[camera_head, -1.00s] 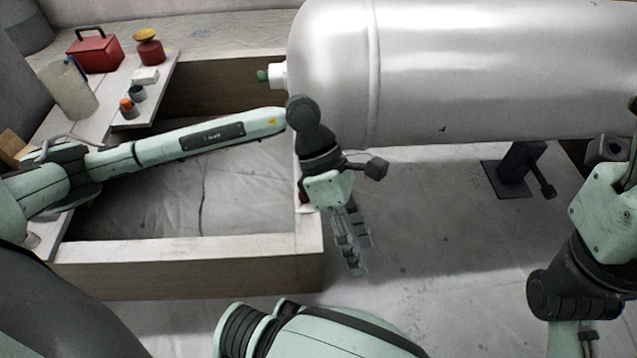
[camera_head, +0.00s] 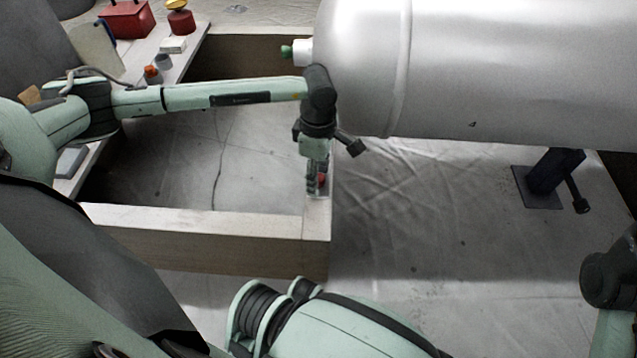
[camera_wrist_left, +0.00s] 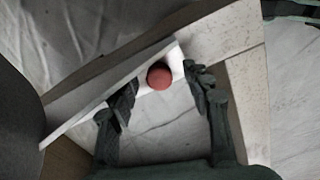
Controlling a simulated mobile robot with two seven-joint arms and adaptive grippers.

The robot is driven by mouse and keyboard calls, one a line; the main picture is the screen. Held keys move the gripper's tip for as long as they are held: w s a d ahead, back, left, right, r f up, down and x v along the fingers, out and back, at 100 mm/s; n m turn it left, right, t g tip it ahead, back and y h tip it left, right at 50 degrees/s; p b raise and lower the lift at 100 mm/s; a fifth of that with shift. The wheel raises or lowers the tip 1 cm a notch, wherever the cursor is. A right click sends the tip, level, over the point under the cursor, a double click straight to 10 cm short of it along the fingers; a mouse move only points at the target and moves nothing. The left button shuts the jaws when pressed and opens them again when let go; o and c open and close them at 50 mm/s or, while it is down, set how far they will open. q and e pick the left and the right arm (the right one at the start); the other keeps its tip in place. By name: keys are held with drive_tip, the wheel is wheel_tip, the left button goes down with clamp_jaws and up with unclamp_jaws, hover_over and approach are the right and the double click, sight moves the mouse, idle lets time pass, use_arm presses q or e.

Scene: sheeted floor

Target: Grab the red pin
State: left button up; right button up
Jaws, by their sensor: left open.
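The red pin (camera_wrist_left: 159,76) shows as a round red top in the left wrist view, on a white surface at the corner of the wooden frame. In the head view only a bit of the red pin (camera_head: 322,179) shows beside my left fingers. My left gripper (camera_head: 318,190) points down over the frame's right corner. In the left wrist view its open fingers (camera_wrist_left: 163,98) stand on both sides of the pin, with gaps between, and hold nothing. My right arm shows at the right edge of the head view, but its gripper is out of view.
A large silver tank (camera_head: 480,70) lies behind and right of the left gripper. The wooden frame (camera_head: 200,222) surrounds an open floor area. A red toolbox (camera_head: 127,19), an orange-topped item (camera_head: 152,73) and other items stand on its far left ledge. A dark support (camera_head: 553,172) stands at right.

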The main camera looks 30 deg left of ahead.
use_arm(q)
drive_tip(key=shift+f, duration=0.2)
clamp_jaws()
idle(0.3)
